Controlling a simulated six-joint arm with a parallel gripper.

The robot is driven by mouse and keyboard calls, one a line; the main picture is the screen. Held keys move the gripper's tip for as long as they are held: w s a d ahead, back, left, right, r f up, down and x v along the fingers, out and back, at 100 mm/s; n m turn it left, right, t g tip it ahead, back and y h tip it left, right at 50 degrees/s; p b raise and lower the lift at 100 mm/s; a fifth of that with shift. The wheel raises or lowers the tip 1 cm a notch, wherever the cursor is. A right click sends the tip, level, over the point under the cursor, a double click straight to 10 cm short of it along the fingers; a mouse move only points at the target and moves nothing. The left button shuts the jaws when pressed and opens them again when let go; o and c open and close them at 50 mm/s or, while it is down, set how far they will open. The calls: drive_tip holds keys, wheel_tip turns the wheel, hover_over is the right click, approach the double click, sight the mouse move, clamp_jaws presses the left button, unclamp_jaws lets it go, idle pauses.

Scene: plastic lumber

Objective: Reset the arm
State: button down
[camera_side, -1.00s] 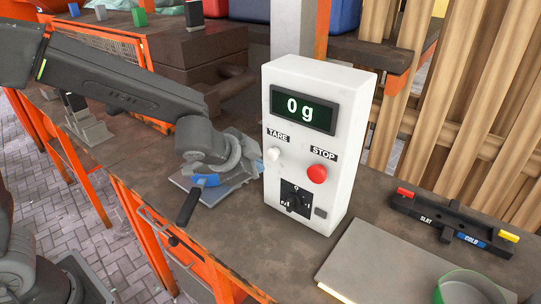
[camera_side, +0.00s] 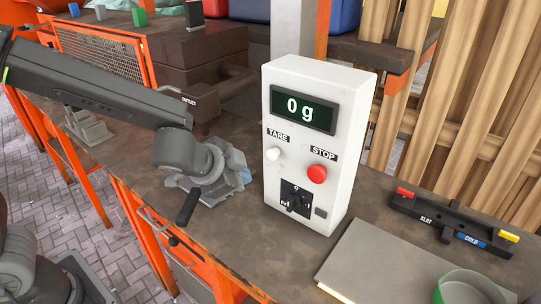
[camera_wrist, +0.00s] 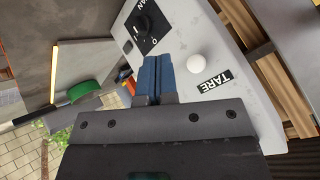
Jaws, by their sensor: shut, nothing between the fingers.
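My gripper (camera_side: 245,176) is at the left side of the white control box (camera_side: 345,150), low over the bench, mostly hidden behind my wrist in the side view. In the wrist view its blue fingers (camera_wrist: 152,78) are together with nothing between them. The box face fills much of that view, with the white TARE button (camera_wrist: 201,61) and the black rotary switch (camera_wrist: 144,29). In the side view the box display (camera_side: 303,109) reads 0 g, and the red STOP button (camera_side: 317,174) is at the right of the TARE button (camera_side: 273,154).
A black bar (camera_side: 452,221) marked SLAT and COLD lies at the right. A grey board (camera_side: 385,262) and a green round piece (camera_side: 468,288) lie in front. A dark machine marked OUTLET (camera_side: 200,82) stands behind my arm. Orange rails (camera_side: 150,230) edge the bench.

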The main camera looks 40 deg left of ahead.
drive_tip(key=s+a+r+n+g+y, duration=0.1)
drive_tip(key=s+a+r+n+y, duration=0.1)
drive_tip(key=s+a+r+n, duration=0.55)
drive_tip(key=s+a+n+g+h, duration=0.1)
drive_tip(key=s+a+g, duration=0.1)
drive_tip(key=s, duration=0.8)
drive_tip(key=shift+a, duration=0.25)
idle(1.4)
